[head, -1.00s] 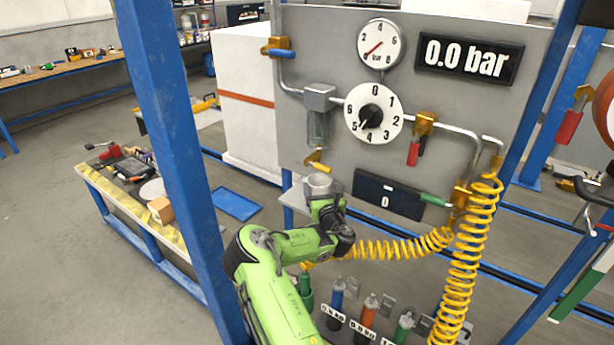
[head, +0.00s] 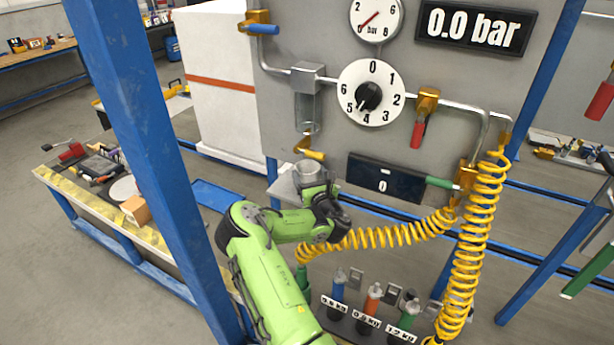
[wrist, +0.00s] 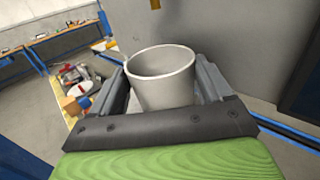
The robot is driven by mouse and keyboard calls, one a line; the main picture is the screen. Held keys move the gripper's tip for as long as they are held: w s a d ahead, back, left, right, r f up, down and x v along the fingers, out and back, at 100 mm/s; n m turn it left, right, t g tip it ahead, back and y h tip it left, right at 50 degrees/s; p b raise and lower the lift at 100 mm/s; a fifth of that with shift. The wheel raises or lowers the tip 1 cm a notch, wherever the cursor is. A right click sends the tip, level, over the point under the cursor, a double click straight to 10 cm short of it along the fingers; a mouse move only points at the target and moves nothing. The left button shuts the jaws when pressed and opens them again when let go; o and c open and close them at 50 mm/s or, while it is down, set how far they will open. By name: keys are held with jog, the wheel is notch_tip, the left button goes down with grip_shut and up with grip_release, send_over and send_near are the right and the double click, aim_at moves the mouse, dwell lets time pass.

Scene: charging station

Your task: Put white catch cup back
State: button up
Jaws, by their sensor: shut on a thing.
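The white catch cup (wrist: 163,80) is upright between the two fingers of my gripper (wrist: 165,98) in the wrist view. My gripper is shut on it, and the cup looks empty. In the head view the cup (head: 307,171) is at a small pale shelf (head: 283,188), below the clear filter bowl (head: 306,113) and its yellow drain valve (head: 311,153). My gripper (head: 314,182) reaches it from the front. Whether the cup's base touches the shelf cannot be told.
The grey panel carries a dial (head: 369,92), a gauge (head: 377,18) and a black display (head: 386,181). A yellow coiled hose (head: 470,240) hangs at right. A blue post (head: 145,150) stands left of my arm. Labelled cylinders (head: 371,304) stand below.

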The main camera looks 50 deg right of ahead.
jog(key=shift+w+f, duration=0.1)
jog(key=shift+f, duration=0.1)
jog(key=o, duration=1.1)
jog(key=shift+w+a, duration=0.15)
jog(key=shift+w, duration=0.1)
jog(key=shift+s+r, duration=0.1)
jog(key=shift+s, duration=0.05)
